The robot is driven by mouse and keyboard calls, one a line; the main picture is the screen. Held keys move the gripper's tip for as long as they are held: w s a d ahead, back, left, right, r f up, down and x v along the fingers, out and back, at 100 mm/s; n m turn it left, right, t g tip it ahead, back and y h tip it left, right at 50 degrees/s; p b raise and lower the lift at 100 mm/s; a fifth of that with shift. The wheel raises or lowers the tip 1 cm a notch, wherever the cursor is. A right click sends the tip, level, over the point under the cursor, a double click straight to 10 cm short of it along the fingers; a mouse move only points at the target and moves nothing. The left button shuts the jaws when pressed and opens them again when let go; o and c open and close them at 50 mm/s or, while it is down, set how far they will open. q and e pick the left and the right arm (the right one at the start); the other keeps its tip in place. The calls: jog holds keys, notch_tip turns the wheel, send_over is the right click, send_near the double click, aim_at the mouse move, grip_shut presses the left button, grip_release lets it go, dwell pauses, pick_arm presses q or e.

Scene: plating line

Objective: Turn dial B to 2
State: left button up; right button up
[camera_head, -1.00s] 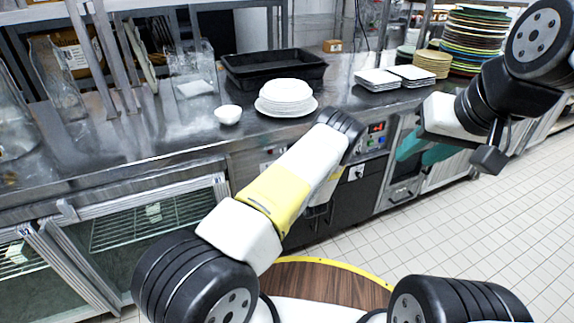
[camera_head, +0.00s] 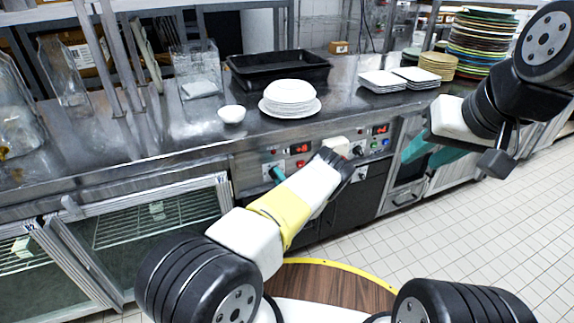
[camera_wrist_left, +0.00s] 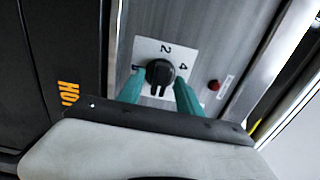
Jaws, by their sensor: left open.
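A black dial (camera_wrist_left: 158,74) on a white plate (camera_wrist_left: 146,48) marked 2 and 4 shows in the left wrist view. My left gripper (camera_wrist_left: 160,84) has its teal fingers apart, one on each side of the dial; I cannot tell whether they touch it. The dial's letter and exact pointer direction are not readable. In the head view, a teal fingertip (camera_head: 277,174) shows at the control panel (camera_head: 250,165), and my left arm hides part of the panel. My right gripper (camera_head: 430,151) is at the right, its teal fingers apart and empty.
The steel counter (camera_head: 190,130) above the panel carries a white bowl (camera_head: 232,114), stacked white plates (camera_head: 290,97), a black tray (camera_head: 275,72) and square white plates (camera_head: 382,82). A red indicator (camera_wrist_left: 213,85) sits beside the dial. The tiled floor (camera_head: 470,230) at right is clear.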

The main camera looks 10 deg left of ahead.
pick_arm(q)
jog(key=shift+c, duration=0.2)
grip_shut()
